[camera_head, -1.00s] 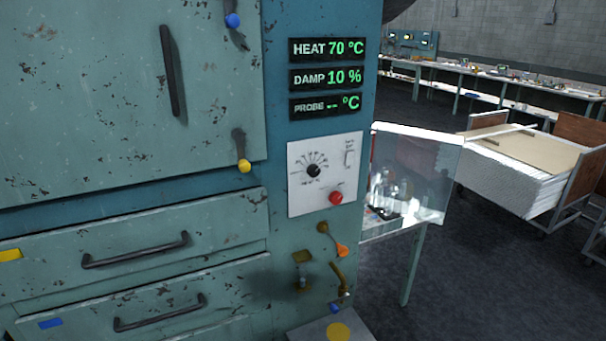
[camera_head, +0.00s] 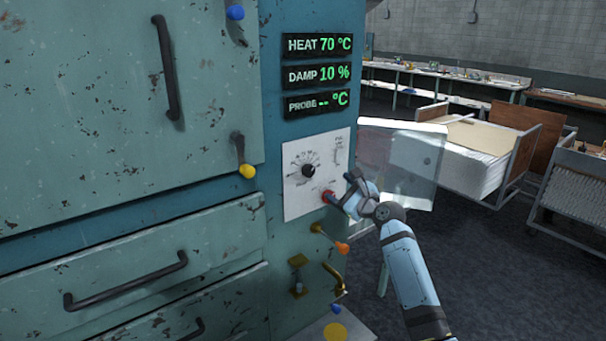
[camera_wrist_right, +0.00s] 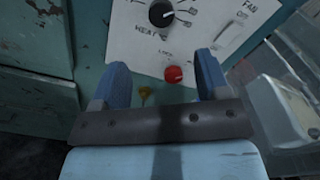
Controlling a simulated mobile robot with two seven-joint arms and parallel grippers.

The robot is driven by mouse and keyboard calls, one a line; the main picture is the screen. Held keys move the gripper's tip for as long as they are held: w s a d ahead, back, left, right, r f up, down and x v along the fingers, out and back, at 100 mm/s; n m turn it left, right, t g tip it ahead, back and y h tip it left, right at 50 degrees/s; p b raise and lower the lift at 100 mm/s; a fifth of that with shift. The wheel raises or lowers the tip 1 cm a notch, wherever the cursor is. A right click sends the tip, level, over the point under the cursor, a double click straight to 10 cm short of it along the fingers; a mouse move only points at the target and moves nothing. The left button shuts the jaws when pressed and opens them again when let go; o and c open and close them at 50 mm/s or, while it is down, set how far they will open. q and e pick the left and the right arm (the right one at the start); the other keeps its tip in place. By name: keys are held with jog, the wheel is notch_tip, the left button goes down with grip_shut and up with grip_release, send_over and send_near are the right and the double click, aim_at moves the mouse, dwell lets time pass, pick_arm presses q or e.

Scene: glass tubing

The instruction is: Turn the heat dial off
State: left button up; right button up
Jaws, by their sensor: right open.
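The heat dial (camera_head: 309,171) is a small black knob with a printed scale on a white control panel (camera_head: 297,205) of the teal cabinet. In the right wrist view the dial (camera_wrist_right: 161,14) shows at the top, above the word HEAT. The heat readout (camera_head: 320,45) says 70 °C. My right gripper (camera_head: 338,196) is near the panel's lower right, by the red button (camera_head: 328,197). In the wrist view my right gripper (camera_wrist_right: 163,82) is open and empty, its blue fingers apart below the dial. The dial is outside the fingers. My left gripper is not in view.
An orange-tipped lever (camera_head: 342,248) and brass fittings (camera_head: 297,262) stick out below the panel. A clear box (camera_head: 420,165) stands right of the cabinet, behind my arm. A fan switch (camera_wrist_right: 231,36) is on the panel's right. Drawer handles (camera_head: 125,283) project at left.

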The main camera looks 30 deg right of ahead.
aim_at(310, 171)
jog(key=w, duration=0.9)
jog(key=w+p, duration=0.1)
jog(key=w, duration=0.3)
jog(key=shift+w+a, duration=0.25)
jog(key=shift+a, duration=0.15)
jog(key=c, duration=0.9)
